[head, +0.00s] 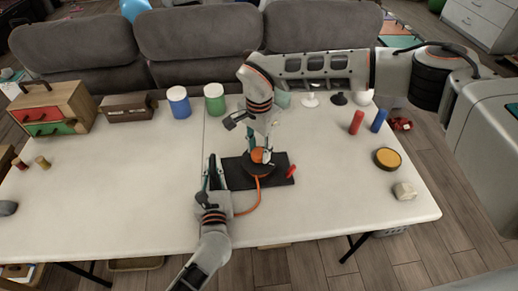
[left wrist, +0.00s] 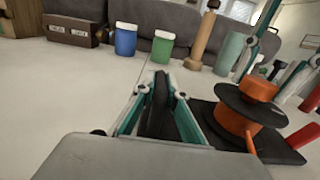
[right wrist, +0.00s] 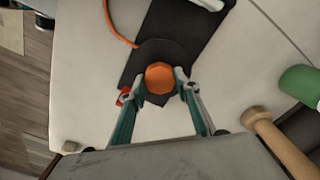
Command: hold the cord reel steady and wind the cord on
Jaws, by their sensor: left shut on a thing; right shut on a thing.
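The cord reel (head: 258,167) is a black-flanged spool on a black base plate (head: 226,173); in the left wrist view its orange core (left wrist: 235,120) shows between the flanges. An orange cord (head: 256,200) runs from it over the table toward my left arm. My left gripper (head: 213,172) is shut on an upright black grip at the base's left end, which also shows between the fingers in the left wrist view (left wrist: 158,105). My right gripper (head: 260,148) comes from above, shut on the orange knob (right wrist: 160,77) on top of the reel.
A red peg (head: 291,171) stands at the base's right end. Blue (head: 178,103) and green (head: 214,100) jars and a wooden drawer box (head: 50,108) are at the back. A yellow-topped round tin (head: 387,158) is at right.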

